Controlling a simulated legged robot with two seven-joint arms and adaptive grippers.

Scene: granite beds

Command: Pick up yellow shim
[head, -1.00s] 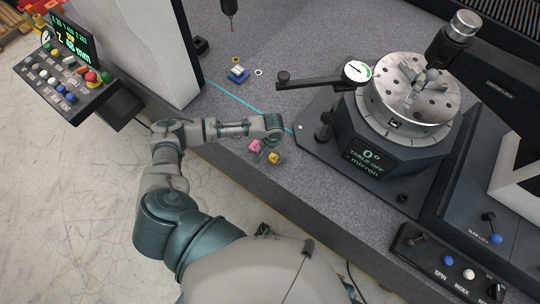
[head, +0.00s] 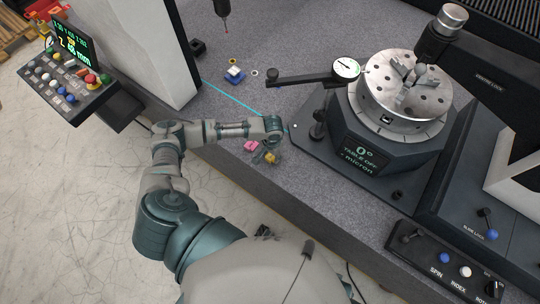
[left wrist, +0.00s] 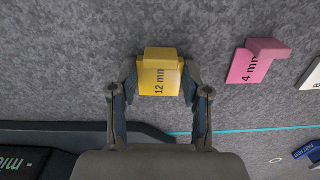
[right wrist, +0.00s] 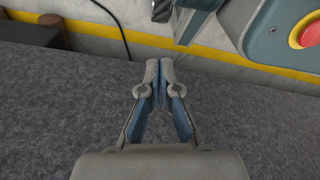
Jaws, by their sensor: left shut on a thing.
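The yellow shim (left wrist: 160,78), marked 12 mm, sits between the fingers of my left gripper (left wrist: 160,88) in the left wrist view. The fingers are shut on its two sides.
A pink 4 mm shim (left wrist: 256,62) lies close beside the yellow one. A blue and white block (head: 235,74) lies farther back. The rotary table (head: 403,100) with a dial gauge (head: 346,69) stands to the right. Bare granite (head: 215,118) lies left of the gripper.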

